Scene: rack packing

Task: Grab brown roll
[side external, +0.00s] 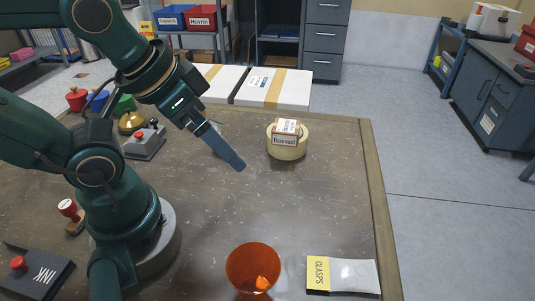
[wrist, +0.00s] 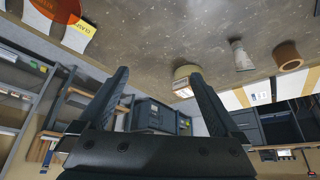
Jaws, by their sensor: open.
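In the wrist view, which shows the scene upside down, a brown roll (wrist: 287,56) stands on the table at the far right, with its dark hole showing. I cannot make it out in the side view, where my arm covers part of the table. My gripper (wrist: 160,78) is open and empty, its two fingers spread apart. In the side view my gripper (side external: 238,165) hangs above the table, pointing down to the right, left of a cream roll (side external: 287,151). The brown roll is well off to the side of the fingers, not between them.
A small labelled box (side external: 286,131) sits on the cream roll. A pale tapered object (wrist: 240,55) stands between the cream and brown rolls. An orange cup (side external: 252,268) and a yellow-and-white packet (side external: 342,275) are at the front. White boxes (side external: 274,88) lie beyond the table. Mid-table is clear.

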